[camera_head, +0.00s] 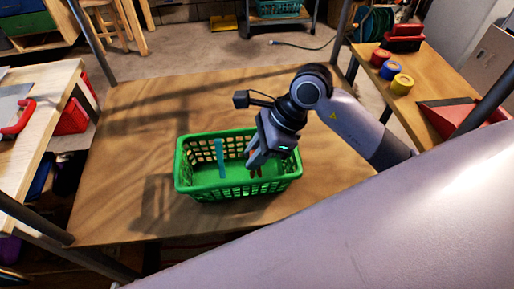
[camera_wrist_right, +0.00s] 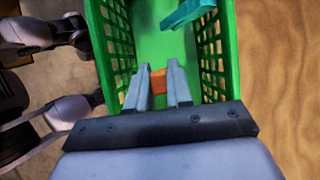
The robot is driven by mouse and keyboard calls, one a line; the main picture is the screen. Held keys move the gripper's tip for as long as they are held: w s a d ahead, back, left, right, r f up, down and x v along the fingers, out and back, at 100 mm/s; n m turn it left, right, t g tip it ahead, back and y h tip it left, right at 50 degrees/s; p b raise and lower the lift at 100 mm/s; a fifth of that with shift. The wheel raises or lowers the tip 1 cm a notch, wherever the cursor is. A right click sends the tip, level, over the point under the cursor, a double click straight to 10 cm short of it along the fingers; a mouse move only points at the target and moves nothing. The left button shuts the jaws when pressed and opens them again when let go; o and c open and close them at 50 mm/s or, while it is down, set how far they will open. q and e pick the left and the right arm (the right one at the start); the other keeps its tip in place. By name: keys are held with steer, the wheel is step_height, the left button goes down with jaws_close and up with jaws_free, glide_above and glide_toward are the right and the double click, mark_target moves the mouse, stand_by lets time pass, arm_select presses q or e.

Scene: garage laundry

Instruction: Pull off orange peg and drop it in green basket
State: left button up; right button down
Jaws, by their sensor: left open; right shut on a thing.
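The green basket (camera_head: 238,192) stands on the wooden table, and its inside shows in the right wrist view (camera_wrist_right: 222,60). My right gripper (camera_head: 256,166) reaches in from the right, over the right part of the basket, fingers pointing down. In the right wrist view (camera_wrist_right: 160,80) its fingers are shut on the orange peg (camera_wrist_right: 159,75), which is mostly hidden between them. A teal peg (camera_head: 220,157) is in the left part of the basket, and it also shows in the right wrist view (camera_wrist_right: 188,13). I do not see my left gripper.
The wooden table (camera_head: 125,120) is bare around the basket. A side table at the right holds red, blue and yellow rolls (camera_head: 390,70) and a red dustpan-like thing (camera_head: 450,115). A workbench (camera_head: 50,105) stands at the left. My own arm fills the lower right.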

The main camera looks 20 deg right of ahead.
steer(key=c, duration=0.9)
jaws_free()
steer(key=shift+c, duration=0.2)
steer(key=w+p+v, duration=0.1)
steer(key=p+v, duration=0.2)
steer(key=v, duration=0.4)
steer(key=shift+s+p, duration=0.4)
steer(key=shift+s, duration=0.1)
steer(key=shift+s, duration=0.1)
